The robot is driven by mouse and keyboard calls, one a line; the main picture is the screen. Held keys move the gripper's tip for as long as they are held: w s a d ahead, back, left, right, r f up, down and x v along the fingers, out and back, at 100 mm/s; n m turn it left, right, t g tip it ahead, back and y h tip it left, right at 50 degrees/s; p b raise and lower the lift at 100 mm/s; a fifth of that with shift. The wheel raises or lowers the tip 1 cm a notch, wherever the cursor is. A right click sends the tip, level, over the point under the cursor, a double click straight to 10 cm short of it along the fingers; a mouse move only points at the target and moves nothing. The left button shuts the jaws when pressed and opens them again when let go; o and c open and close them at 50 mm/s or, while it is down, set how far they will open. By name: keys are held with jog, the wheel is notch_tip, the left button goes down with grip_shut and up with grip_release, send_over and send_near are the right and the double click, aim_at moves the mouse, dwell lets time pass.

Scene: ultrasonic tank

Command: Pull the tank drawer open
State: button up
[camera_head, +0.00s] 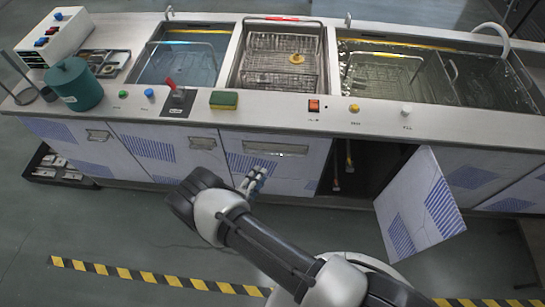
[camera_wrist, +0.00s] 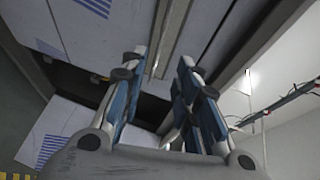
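The drawer front (camera_head: 240,140) is a pale panel with blue hatching, under the middle of the counter. It sits flush with the cabinet front. A long grey recessed handle (camera_head: 275,148) runs along its upper part. My gripper (camera_head: 254,180) is in front of the lower part of this panel, below the handle. In the wrist view my gripper (camera_wrist: 163,62) has its two blue-and-grey fingers apart with nothing held between them. A grey metal strip (camera_wrist: 168,35), which may be the handle, shows beyond the gap between the fingertips. I cannot tell if a finger touches the panel.
To the right a cabinet door (camera_head: 420,205) hangs open into the room, beside a dark opening (camera_head: 370,165). A black tray (camera_head: 62,172) lies on the floor at left. The sponge (camera_head: 223,100) and green pot (camera_head: 75,85) stand on the counter.

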jog(key=b+x, duration=0.2)
jog(key=x, duration=0.9)
jog(key=shift+w+d, duration=0.2)
jog(key=shift+w, duration=0.1)
grip_shut()
